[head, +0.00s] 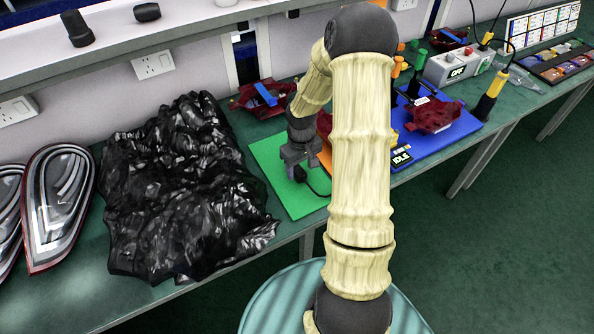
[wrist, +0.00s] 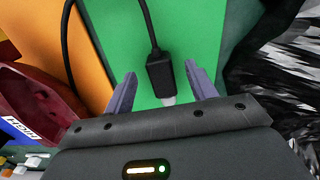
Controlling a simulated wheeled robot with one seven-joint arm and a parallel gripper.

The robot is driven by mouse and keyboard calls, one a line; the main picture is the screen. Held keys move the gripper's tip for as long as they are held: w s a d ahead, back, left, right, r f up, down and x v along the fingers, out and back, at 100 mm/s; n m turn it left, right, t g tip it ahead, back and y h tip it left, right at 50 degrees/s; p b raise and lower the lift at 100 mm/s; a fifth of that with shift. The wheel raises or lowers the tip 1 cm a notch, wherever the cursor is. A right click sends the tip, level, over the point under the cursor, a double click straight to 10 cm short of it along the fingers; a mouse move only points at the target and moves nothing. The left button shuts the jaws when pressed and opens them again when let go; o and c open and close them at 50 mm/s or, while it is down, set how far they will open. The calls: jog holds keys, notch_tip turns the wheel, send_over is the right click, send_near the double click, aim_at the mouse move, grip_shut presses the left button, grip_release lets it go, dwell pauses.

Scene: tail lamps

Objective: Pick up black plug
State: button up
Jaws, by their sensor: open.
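The black plug (wrist: 159,72) lies on the green mat (wrist: 190,25), with its cable running up and over toward the orange mat (wrist: 75,20) in the wrist view. A pale connector tip shows at its lower end. My gripper (wrist: 160,82) is open, with one grey finger on each side of the plug and a gap to each. In the head view my gripper (head: 297,158) is low over the green mat (head: 273,160), and the plug (head: 300,174) shows as a small dark shape by the fingers. Whether the fingers touch the mat I cannot tell.
A crumpled black bag (head: 180,190) lies left of the green mat. Red tail lamp parts (head: 260,97) lie behind it and on the blue mat (head: 455,133) to the right. Clear lamps (head: 57,205) are at the far left. A shelf (head: 110,45) runs above the bench.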

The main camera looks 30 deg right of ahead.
aim_at(301, 173)
notch_tip(301, 173, down, 2)
jog(key=shift+f, duration=0.25)
jog(key=shift+c, duration=0.5)
jog(key=c, duration=1.1)
jog(key=shift+r, duration=0.1)
notch_tip(301, 173, up, 10)
jog(key=shift+p, duration=0.3)
